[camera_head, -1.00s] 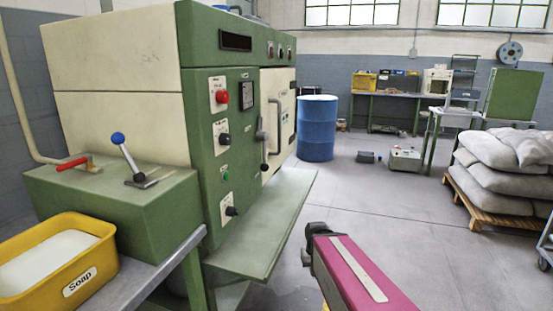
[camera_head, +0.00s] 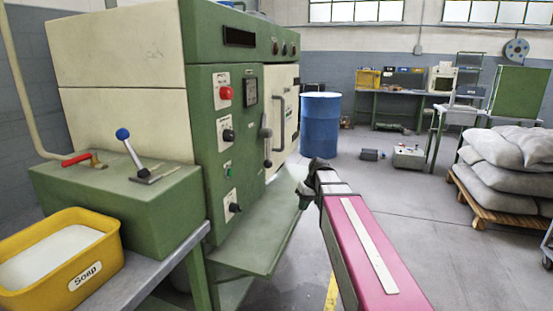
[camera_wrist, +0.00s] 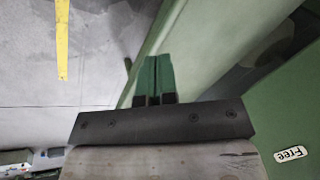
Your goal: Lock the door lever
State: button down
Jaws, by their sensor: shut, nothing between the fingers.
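The door lever (camera_head: 266,133) is a dark, upright handle on the front of the green and cream machine, beside the cream door (camera_head: 281,115). The door looks closed and has a long grey bar handle (camera_head: 278,122). My gripper (camera_head: 303,200) is in front of the machine, lower than the lever and to its right, apart from it. In the wrist view my gripper's two green fingers (camera_wrist: 154,78) are together with nothing between them. The lever does not show in the wrist view.
A green shelf (camera_head: 262,228) juts out below the door, close to my gripper. A blue barrel (camera_head: 320,125) stands behind. At left are a yellow soap tub (camera_head: 102,262) and a blue-knobbed lever (camera_head: 131,150). Sacks (camera_head: 500,175) sit on a pallet at right. The middle floor is open.

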jog(key=w+a+r+n+y, duration=0.1)
jog(key=w+r+n, duration=0.2)
jog(key=r, duration=1)
jog(key=w+r+n+y, duration=0.2)
jog(key=w+r, duration=0.5)
jog(key=r, duration=0.6)
jog(key=shift+a+r+n, duration=0.3)
jog(key=shift+a+n, duration=0.05)
jog(key=shift+n, duration=0.05)
jog(key=s+a+f, duration=0.2)
jog(key=a+f, duration=0.6)
jog(key=a, duration=0.1)
jog(key=shift+s+f, duration=0.25)
jog(key=shift+s, duration=0.15)
jog(key=shift+a, duration=0.1)
